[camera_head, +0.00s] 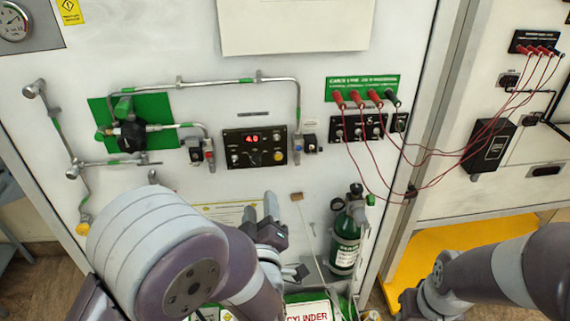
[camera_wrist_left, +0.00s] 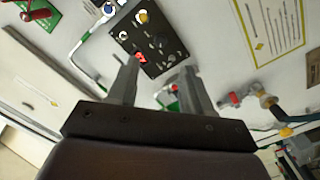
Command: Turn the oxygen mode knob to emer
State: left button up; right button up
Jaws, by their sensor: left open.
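The black control panel (camera_head: 240,163) is on the white wall, with a red lit display (camera_head: 252,137), a yellow knob (camera_head: 279,156) and smaller controls. Which control is the oxygen mode knob, and its setting, cannot be read. The panel (camera_wrist_left: 160,58) also shows tilted in the left wrist view, beyond the fingers. My left gripper (camera_head: 260,210) is below the panel in the head view, apart from it. In the left wrist view it (camera_wrist_left: 160,68) is open, with nothing between its fingers.
Pipes and valves flank the panel, with a green plate (camera_head: 103,110) at left. Red cables (camera_head: 368,150) hang from jacks at right. A green cylinder (camera_head: 345,245) stands below them. A black box (camera_head: 489,147) is on the right wall. The wall below the panel is partly clear.

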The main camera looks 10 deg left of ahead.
pick_arm(q)
jog(key=p, duration=0.2)
send_near(256, 164)
jog(key=p+x, duration=0.2)
jog(key=x, duration=0.5)
jog(key=shift+w+r, duration=0.1)
jog(key=shift+w, duration=0.2)
jog(key=shift+w+a, duration=0.25)
jog(key=shift+w, duration=0.05)
jog(key=shift+d, duration=0.15)
jog(key=shift+c, duration=0.9)
grip_shut()
pick_arm(e)
jog(key=r, duration=0.4)
jog(key=shift+a, duration=0.3)
